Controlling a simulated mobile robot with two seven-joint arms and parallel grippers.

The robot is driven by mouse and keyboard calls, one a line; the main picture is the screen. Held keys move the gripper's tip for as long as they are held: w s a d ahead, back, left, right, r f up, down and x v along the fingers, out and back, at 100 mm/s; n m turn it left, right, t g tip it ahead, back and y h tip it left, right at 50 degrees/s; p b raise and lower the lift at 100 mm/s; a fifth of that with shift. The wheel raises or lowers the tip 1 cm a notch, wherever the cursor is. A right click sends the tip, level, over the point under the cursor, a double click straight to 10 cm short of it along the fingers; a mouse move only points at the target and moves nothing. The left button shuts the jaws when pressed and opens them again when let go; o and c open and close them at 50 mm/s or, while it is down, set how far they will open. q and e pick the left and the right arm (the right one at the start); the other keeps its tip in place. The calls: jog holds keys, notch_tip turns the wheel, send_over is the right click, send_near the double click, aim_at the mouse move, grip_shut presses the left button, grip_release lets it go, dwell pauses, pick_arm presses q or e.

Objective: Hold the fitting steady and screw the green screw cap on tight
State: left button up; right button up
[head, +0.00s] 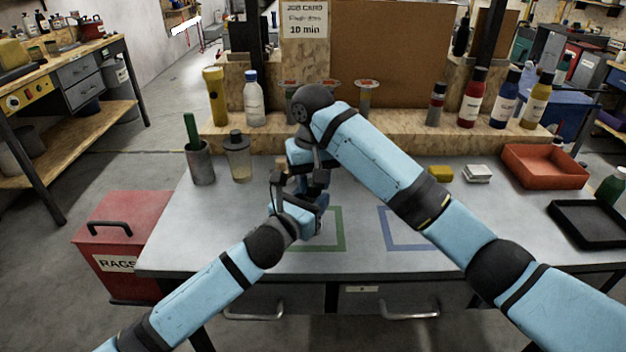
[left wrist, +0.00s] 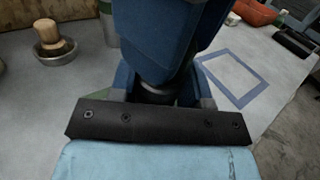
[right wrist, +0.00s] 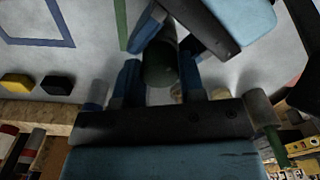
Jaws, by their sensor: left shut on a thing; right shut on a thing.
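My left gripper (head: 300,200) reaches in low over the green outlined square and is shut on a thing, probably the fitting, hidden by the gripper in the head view. My right gripper (head: 309,168) comes down from above, just over the left one, and is shut too. In the right wrist view a dark, greenish round piece (right wrist: 160,66) stands between its fingers; I cannot tell cap from fitting there. In the left wrist view the right gripper's blue body covers most of the grip. How the cap sits on the fitting is hidden.
A green outline (head: 343,232) and a blue outline (head: 386,228) mark the grey table. A cup with a green-handled tool (head: 201,163) and a jar (head: 238,160) stand left. A yellow block (head: 440,173), red tray (head: 545,168) and black tray (head: 588,224) lie right. Bottles line the back shelf.

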jog(key=m, duration=0.7)
jog(key=shift+m, duration=0.4)
jog(key=m, duration=0.4)
jog(key=shift+m, duration=0.3)
jog(key=m, duration=0.3)
jog(key=o, duration=1.1)
jog(key=shift+c, duration=0.8)
